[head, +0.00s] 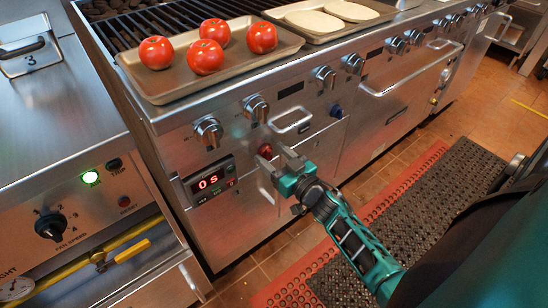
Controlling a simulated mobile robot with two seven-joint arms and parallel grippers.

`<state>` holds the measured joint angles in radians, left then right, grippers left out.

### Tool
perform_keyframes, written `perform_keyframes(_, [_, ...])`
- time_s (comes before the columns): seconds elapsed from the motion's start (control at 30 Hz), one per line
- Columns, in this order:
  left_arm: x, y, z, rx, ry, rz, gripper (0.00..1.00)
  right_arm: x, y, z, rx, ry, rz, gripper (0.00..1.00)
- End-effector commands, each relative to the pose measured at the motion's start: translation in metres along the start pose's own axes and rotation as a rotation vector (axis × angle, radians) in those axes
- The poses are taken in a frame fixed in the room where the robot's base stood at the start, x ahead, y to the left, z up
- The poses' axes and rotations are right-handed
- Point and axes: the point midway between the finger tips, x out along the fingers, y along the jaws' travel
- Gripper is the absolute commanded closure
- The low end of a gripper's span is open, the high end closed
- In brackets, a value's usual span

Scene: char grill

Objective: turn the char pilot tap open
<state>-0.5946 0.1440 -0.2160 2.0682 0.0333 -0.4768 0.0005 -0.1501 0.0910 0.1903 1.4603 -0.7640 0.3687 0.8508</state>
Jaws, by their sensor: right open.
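A small red knob (265,150) sits on the steel front of the char grill (235,135), and a small blue knob (336,111) sits farther right. I cannot read a label that says which is the char pilot tap. My right gripper (277,163) is open and empty, close in front of the panel just below and right of the red knob. I cannot tell whether a finger touches the panel or knob. My left gripper is not in view.
A metal bar handle (291,121) juts out just above my right gripper. Large silver knobs (208,132) line the front, with a "0 s" display (210,181) below. A tray of tomatoes (165,88) lies on top. A yellow pipe lever (132,251) is on the left unit.

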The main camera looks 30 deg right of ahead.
Motion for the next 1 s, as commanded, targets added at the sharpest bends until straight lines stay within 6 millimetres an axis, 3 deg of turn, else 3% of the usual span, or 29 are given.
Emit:
perform_keyframes(0.17, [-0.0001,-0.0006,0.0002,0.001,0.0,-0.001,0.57,-0.0002,-0.0001,0.0001,0.0,0.0,0.0,0.38])
perform_keyframes(0.73, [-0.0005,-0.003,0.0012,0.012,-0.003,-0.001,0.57,-0.0005,-0.0003,0.0002,0.0,0.0,-0.001,0.92])
perform_keyframes(1.0, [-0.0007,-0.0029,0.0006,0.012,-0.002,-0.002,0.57,-0.0006,-0.0005,0.0002,-0.029,-0.001,-0.001,0.92])
